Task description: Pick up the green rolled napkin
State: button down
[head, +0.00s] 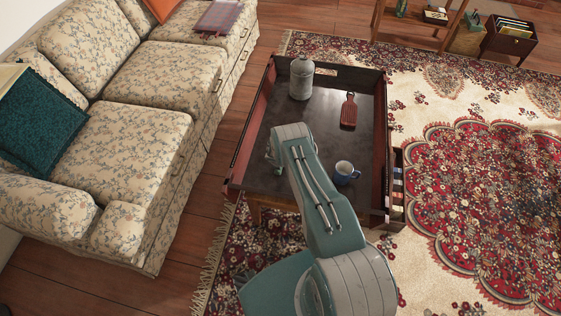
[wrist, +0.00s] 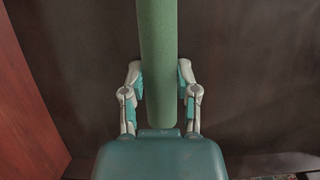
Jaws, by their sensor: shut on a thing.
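The green rolled napkin (wrist: 158,60) stands out in the wrist view as a long green roll running from the top edge down between my fingers. My gripper (wrist: 159,85) is shut on it, with one finger against each side. Its lower end meets the teal palm of my gripper. Its far end is out of the wrist view. In the head view my arm hides the napkin and most of my gripper, which is over the left part of the dark tray-topped table (head: 262,170). I cannot tell whether the napkin touches the table.
Raised red side walls edge the table. A floral sofa (head: 130,120) is at the left, a patterned rug (head: 480,190) at the right.

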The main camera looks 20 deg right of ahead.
jog(key=shift+r, duration=1.55)
jog(key=shift+s+r, duration=0.15)
jog(key=shift+s, duration=0.1)
jog(key=s+d+r, duration=0.3)
jog(key=s+r, duration=0.6)
jog(key=s, duration=0.4)
jog(key=shift+s+r, duration=0.15)
jog(key=shift+r, duration=0.1)
